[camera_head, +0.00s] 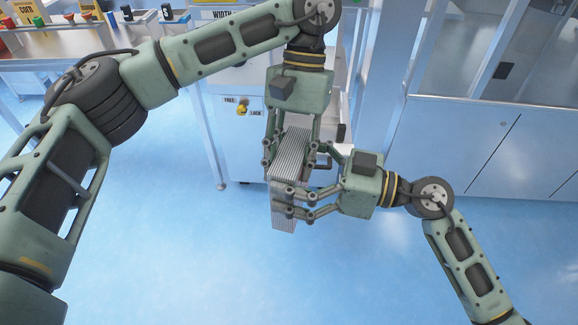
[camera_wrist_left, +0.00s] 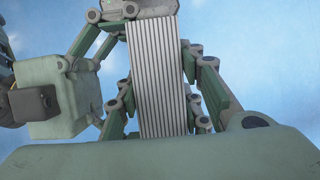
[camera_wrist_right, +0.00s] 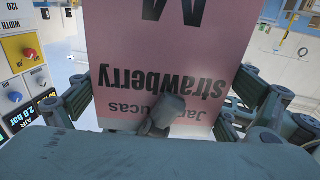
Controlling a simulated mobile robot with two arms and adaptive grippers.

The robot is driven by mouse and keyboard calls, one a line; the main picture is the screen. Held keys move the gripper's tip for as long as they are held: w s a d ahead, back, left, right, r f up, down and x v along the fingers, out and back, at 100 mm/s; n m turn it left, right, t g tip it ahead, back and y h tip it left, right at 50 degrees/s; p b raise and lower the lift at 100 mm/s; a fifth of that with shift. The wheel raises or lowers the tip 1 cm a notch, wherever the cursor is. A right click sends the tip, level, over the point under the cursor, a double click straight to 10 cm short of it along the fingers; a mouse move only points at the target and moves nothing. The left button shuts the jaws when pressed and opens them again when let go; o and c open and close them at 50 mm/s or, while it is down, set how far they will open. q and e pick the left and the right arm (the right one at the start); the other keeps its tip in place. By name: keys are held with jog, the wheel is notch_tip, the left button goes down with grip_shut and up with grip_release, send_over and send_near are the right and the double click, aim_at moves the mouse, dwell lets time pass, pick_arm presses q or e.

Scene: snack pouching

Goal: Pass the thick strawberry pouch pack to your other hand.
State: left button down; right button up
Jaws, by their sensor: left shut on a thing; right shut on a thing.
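The thick strawberry pouch pack (camera_head: 284,215) is a tall stack with ridged grey-white edges, held in the air between both grippers. Its pink face with upside-down "strawberry" lettering fills the middle of the right wrist view (camera_wrist_right: 165,50). The ridged edge also shows in the left wrist view (camera_wrist_left: 160,80). My left gripper (camera_head: 290,150) comes from above and is shut on the upper part of the pack. My right gripper (camera_head: 290,203) comes from the right and is shut on the pack lower down. The far fingers are partly hidden by the pack.
A machine panel with a yellow FREE/LOCK knob (camera_head: 242,108) stands behind the grippers. A table with small coloured items (camera_head: 95,62) is at the upper left. Grey cabinets (camera_head: 480,140) stand at the right. The blue floor (camera_head: 180,260) below is clear.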

pick_arm(q)
jog(key=shift+d, duration=0.1)
pick_arm(e)
jog(key=shift+s+a, duration=0.15)
jog(key=shift+s, duration=0.05)
jog(key=c, duration=0.3)
pick_arm(q)
jog(key=c, duration=1.1)
grip_release()
pick_arm(e)
jog(key=shift+r, duration=0.1)
jog(key=shift+c, duration=0.5)
